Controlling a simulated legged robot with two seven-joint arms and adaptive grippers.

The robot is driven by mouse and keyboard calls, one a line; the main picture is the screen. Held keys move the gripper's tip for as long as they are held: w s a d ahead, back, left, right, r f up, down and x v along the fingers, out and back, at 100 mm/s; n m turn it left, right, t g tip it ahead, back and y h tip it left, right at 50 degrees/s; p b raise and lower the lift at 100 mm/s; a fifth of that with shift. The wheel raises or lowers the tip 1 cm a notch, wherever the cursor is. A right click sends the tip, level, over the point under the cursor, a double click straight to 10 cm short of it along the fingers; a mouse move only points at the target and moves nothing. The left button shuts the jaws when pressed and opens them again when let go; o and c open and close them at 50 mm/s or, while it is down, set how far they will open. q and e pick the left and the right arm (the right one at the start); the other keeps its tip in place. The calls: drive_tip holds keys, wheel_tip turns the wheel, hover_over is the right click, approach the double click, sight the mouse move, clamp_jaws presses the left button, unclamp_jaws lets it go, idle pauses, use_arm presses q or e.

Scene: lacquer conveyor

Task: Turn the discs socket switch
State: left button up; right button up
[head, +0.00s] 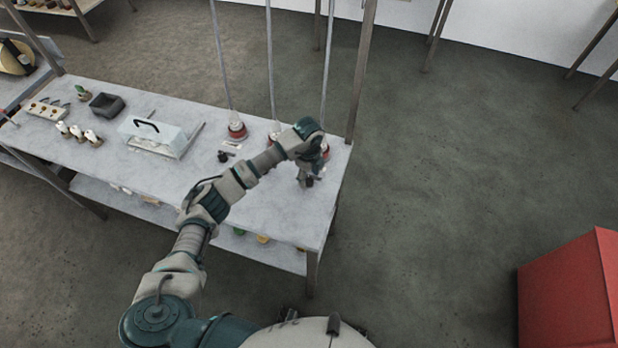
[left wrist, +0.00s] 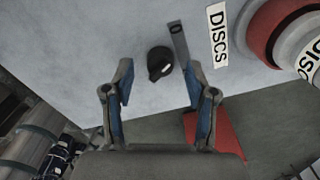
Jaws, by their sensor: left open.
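The discs switch is a black round knob (left wrist: 160,62) with a small pale mark, on the grey tabletop in the left wrist view. A white label reading DISCS (left wrist: 217,36) lies to its right, and a dark flat strip (left wrist: 179,42) stands between them. The red and grey discs socket (left wrist: 268,32) is at the upper right, partly cut off. My left gripper (left wrist: 160,78) is open, its fingers either side of the knob in the picture; contact cannot be told. In the head view my left gripper (head: 307,178) is over the table's right end. My right gripper is not in view.
The grey table (head: 205,176) holds another red-based socket (head: 237,130) with a cable, a pale box with a black handle (head: 152,137) and a dark tray (head: 106,104). A red box (head: 570,295) stands on the floor at right. Open floor lies right of the table.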

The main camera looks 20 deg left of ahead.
use_arm(q)
drive_tip(key=shift+w+f, duration=0.1)
drive_tip(key=shift+f, duration=0.8)
clamp_jaws()
